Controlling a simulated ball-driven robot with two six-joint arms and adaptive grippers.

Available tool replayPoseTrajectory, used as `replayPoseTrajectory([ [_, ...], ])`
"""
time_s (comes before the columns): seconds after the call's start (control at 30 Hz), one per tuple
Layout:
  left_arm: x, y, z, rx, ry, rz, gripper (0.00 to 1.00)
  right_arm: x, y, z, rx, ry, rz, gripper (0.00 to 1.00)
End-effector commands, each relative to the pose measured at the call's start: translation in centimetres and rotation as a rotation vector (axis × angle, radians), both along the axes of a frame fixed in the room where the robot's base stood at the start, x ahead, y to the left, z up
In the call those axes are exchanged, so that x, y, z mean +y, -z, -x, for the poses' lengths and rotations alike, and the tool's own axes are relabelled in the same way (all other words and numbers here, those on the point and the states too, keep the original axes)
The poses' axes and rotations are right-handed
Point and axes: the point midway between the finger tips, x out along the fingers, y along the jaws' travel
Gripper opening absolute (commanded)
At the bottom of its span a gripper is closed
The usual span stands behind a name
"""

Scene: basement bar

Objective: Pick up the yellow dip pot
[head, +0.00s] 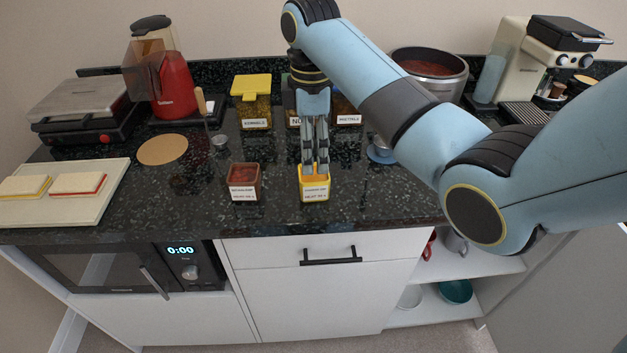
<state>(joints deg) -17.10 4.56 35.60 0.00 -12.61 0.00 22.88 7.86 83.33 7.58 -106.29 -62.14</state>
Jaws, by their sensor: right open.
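The yellow dip pot (314,191) stands upright near the front of the dark counter (390,212), with a white label on its front. My right gripper (315,170) comes down from above, its fingers pointing down at the pot. The fingertips are at the pot's opening and overlap its rim in the picture. I cannot tell whether they touch it. The gripper is open. A red-brown dip pot (243,182) with a white label stands to the left, apart from the yellow one. My left gripper is not in view.
A yellow-lidded jar (253,103) and other labelled jars stand behind the gripper. A ladle (218,139), a round cork mat (163,149) and a sandwich board (98,206) are on the left. A large pot (430,72) and a coffee machine (530,62) stand at the back right.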

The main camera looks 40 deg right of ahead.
Motion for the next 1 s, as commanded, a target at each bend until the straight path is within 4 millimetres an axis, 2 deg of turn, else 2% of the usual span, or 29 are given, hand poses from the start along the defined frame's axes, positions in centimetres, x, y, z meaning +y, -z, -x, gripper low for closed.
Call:
replayPoseTrajectory([
  [0.1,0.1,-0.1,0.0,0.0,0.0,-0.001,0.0,0.0,2.1,0.1,0.004,0.002,0.0,0.87],
  [0.37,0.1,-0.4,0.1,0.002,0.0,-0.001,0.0,-0.2,4.5,0.0,0.001,0.003,0.0,0.87],
  [0.6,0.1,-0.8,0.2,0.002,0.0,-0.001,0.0,-0.6,8.1,-0.3,0.001,0.003,0.0,0.87],
  [0.7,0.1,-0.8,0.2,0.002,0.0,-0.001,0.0,-0.7,8.8,-0.3,-0.001,0.003,0.0,0.87],
  [0.9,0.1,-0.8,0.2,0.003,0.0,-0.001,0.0,-0.7,8.8,-0.3,-0.002,0.003,0.001,0.87],
  [1.0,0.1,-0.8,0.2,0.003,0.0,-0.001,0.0,-0.6,8.8,-0.3,-0.002,0.003,0.001,0.75],
])
